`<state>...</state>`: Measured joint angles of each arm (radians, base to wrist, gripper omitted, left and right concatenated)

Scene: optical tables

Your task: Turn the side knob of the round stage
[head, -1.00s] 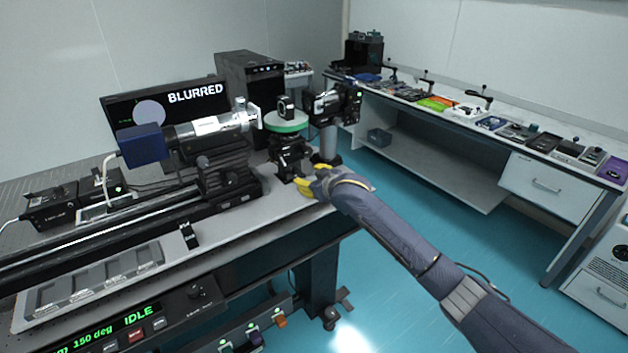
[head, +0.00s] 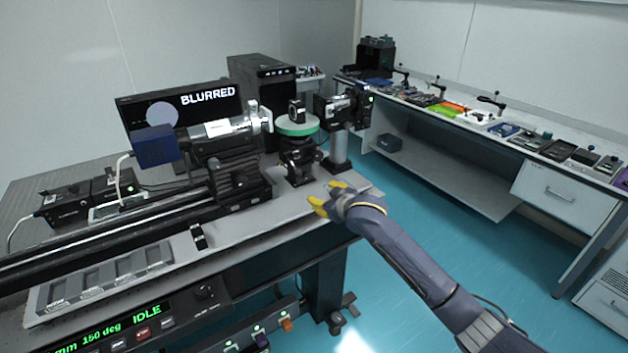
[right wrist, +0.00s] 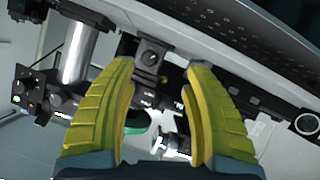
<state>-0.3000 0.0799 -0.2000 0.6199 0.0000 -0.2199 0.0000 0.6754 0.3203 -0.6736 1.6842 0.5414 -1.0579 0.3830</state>
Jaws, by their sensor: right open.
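The round stage (head: 297,129) has a green-rimmed round top on a black body and stands near the right end of the optical table. A small dark mount sits on its top. A dark side knob (head: 318,157) seems to stick out at the right of its body; its turn angle cannot be told. My right gripper (head: 328,197) has yellow fingers and is open and empty, low in front of the stage and apart from it. In the right wrist view, the green rim (right wrist: 137,121) and black stage parts show between and beyond the open fingers (right wrist: 158,66). My left gripper is not in view.
A silver lens barrel (head: 228,127) points at the stage from the left. A camera on a post (head: 339,150) stands close on the right. A monitor (head: 195,105) reads BLURRED.

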